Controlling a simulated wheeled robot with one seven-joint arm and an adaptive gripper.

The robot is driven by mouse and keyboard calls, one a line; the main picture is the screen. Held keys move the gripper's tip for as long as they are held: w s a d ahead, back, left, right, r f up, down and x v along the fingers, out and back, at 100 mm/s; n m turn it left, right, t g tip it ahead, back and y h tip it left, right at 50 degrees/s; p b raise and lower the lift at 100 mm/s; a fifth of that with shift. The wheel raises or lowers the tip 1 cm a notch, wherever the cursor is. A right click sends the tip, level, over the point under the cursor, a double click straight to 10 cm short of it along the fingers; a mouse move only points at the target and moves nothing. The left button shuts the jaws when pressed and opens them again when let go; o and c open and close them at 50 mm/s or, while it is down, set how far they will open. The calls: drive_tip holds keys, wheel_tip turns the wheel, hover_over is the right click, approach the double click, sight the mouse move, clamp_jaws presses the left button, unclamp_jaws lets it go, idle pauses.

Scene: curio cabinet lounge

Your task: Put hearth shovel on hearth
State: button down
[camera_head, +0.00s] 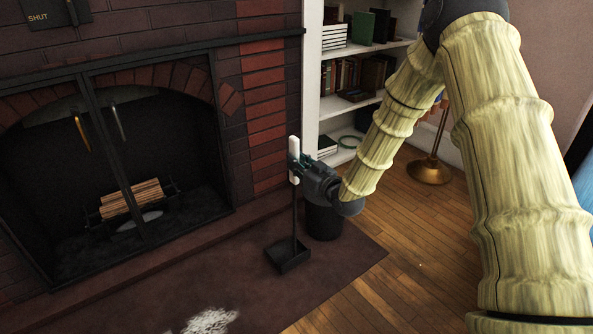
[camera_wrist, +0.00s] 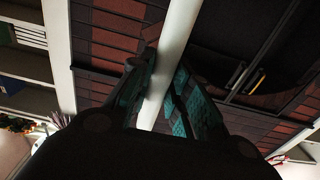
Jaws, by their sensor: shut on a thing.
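The hearth shovel has a white handle (camera_head: 294,161), a thin dark shaft and a black pan (camera_head: 288,256). It is upright, with its pan low over or on the dark hearth slab (camera_head: 200,280); I cannot tell whether it touches. My gripper (camera_head: 300,165) is shut on the white handle. In the wrist view the handle (camera_wrist: 178,45) runs between the teal fingers of my gripper (camera_wrist: 160,95).
The fireplace (camera_head: 120,170) with logs (camera_head: 131,197) is at the left behind a dark frame. A black bin (camera_head: 323,222) stands just right of the shovel. White bookshelves (camera_head: 312,80) and a brass lamp base (camera_head: 429,172) are at the right. A white patch (camera_head: 210,321) lies on the slab's front.

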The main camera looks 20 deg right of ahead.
drive_tip(key=shift+w+d+f+b, duration=0.1)
drive_tip(key=shift+w+d+b, duration=0.15)
drive_tip(key=shift+w, duration=0.7)
drive_tip(key=shift+w+d+b, duration=0.2)
drive_tip(key=shift+w+b, duration=0.05)
drive_tip(key=shift+w, duration=0.65)
drive_tip(key=shift+w+f, duration=0.15)
drive_tip(key=shift+f, duration=0.05)
drive_tip(key=shift+f+b, duration=1.1)
drive_tip(key=shift+f, duration=0.55)
drive_tip(key=c, duration=1.3)
unclamp_jaws()
